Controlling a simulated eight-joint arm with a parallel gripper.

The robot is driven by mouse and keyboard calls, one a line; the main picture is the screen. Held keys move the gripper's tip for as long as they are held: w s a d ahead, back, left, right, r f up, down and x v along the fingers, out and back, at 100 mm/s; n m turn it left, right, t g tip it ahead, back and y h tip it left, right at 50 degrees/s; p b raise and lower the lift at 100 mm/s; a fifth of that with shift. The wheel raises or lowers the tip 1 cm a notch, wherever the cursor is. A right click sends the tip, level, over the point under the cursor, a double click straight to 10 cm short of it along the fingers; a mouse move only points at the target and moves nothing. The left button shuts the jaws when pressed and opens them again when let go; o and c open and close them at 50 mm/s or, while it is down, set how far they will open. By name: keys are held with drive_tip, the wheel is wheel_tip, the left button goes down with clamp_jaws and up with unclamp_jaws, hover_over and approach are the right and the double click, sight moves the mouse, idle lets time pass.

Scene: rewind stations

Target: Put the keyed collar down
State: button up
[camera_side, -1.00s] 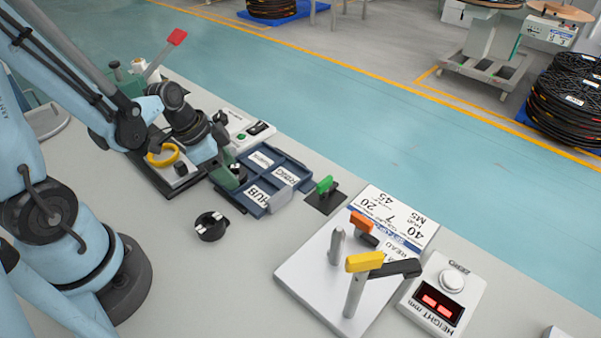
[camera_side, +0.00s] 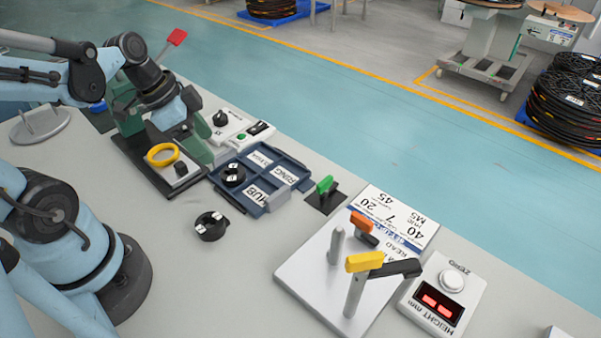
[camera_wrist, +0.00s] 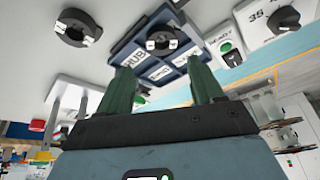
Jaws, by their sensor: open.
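A black collar (camera_side: 232,174) with white marks sits in the left part of the blue divided tray (camera_side: 299,187). It also shows in the wrist view (camera_wrist: 150,44), lying flat in the tray. A second, similar black collar (camera_side: 211,227) with white marks lies flat on the bench in front of the tray. I cannot tell by its look which one is the keyed collar. My gripper (camera_wrist: 161,66) has its two green fingers spread apart with nothing between them. It is up and back to the left of the tray, clear of both collars.
A dark fixture with a yellow ring (camera_side: 163,155) stands left of the tray. A switch box (camera_side: 240,128) is behind it. A green-handled part (camera_side: 324,186), a plate with posts and a yellow-tipped lever (camera_side: 365,262), and a height readout (camera_side: 443,297) stand to the right.

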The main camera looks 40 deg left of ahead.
drive_tip(key=w+d+r+n+t+y, duration=0.2)
drive_tip(key=d+r+n+t, duration=0.1)
drive_tip(key=d+r+n, duration=0.1)
drive_tip(key=d+n, duration=0.1)
drive_tip(key=n, duration=0.1)
drive_tip(key=shift+w+d+r+n, duration=0.15)
drive_tip(key=shift+w+n, duration=0.1)
drive_tip(key=shift+n, duration=0.05)
idle(0.4)
